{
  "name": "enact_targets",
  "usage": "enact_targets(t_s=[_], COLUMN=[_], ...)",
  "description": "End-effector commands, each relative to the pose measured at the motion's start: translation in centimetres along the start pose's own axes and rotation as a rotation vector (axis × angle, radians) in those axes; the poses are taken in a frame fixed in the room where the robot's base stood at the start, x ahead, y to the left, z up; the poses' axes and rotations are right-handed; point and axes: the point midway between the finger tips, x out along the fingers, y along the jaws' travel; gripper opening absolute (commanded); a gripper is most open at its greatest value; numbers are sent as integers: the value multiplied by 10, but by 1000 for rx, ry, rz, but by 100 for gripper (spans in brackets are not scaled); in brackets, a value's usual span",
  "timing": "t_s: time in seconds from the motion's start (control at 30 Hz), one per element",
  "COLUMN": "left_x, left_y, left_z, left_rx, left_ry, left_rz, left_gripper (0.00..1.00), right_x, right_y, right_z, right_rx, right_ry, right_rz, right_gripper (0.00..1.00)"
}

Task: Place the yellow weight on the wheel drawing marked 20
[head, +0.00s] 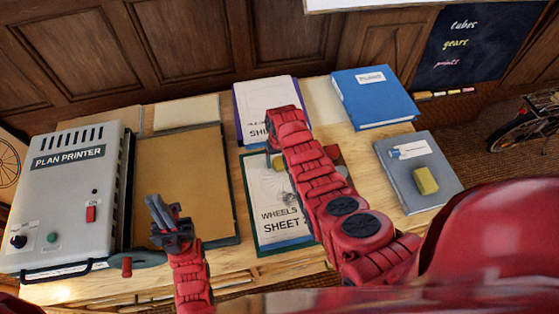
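A yellow block (425,180) lies on a grey folder at the right. A smaller patch of yellow and red (334,153) shows just behind my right arm, mostly hidden. I cannot tell which is the yellow weight. A drawing (273,229) with a green border, lettered "WHEELS SHEET", lies at mid-table; my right arm covers its number and right part. My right gripper (274,156) is over this sheet's upper part, mostly hidden behind its own arm; its fingers are unclear. My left gripper (160,213) is over the brown board's left edge, its fingers close together and empty.
The grey plan printer (75,178) fills the left. A brown board (190,170) lies beside it. Another sheet (262,98) with a purple edge lies behind the wheels sheet. A blue book (375,97) lies at the back right, behind the grey folder (410,153).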

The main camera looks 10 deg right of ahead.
Motion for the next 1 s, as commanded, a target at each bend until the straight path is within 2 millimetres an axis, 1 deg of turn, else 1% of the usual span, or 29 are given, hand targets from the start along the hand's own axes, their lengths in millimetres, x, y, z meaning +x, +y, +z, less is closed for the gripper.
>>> enact_targets(t_s=[0.3,0.4,0.53,0.6,0.77,1.0], left_x=[0,4,-1,-2,-8,-24], left_y=[0,0,0,0,0,1], left_z=[0,-1,0,0,1,4], left_rx=[0,0,0,0,0,0], left_ry=[0,0,0,0,0,0], left_rz=[0,0,0,0,0,0], left_gripper=[0,0,0,0,0,0], right_x=[0,-5,-9,-16,-34,-75], right_y=[0,0,0,0,0,0], right_z=[0,0,0,-2,0,-2], right_rx=[0,0,0,0,0,1], right_ry=[-1,-1,-2,5,2,6], right_rz=[0,0,0,-1,0,-1], right_gripper=[93,93,93,93,93,93])
